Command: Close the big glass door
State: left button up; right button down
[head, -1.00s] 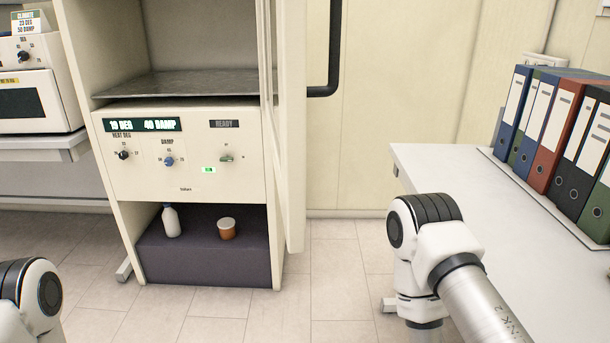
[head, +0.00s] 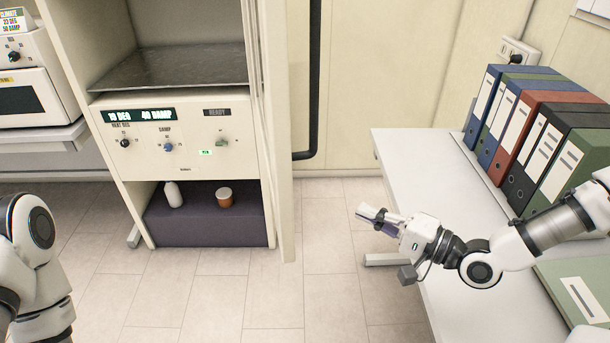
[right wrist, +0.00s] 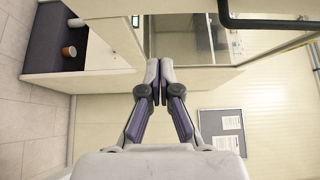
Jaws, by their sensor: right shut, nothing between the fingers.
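The big glass door (head: 279,130) stands open at the right side of the tall cream cabinet (head: 180,135). I see it almost edge-on in the head view. Its long black bar handle (head: 315,80) stands out on its right side, and it also shows at the top right of the right wrist view (right wrist: 270,23). My right gripper (head: 367,214) is to the right of the door and its handle, apart from both, by the white table's left edge. Its fingers (right wrist: 160,75) are together and empty. My left gripper is out of view; only my left arm shows.
The white table (head: 410,160) on the right carries a row of binders (head: 530,125). A white bottle (head: 173,194) and an orange-brown jar (head: 224,197) stand in the cabinet's lower bay. Floor (head: 275,285) in front of the cabinet is clear.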

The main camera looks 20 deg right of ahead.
jog(key=s+a+p+x, duration=0.1)
jog(key=a+x, duration=0.1)
jog(key=x, duration=1.1)
jog(key=shift+s+f+p, duration=0.2)
jog(key=shift+f+p, duration=0.15)
jog(key=shift+f, duration=0.1)
jog(key=shift+a, duration=0.1)
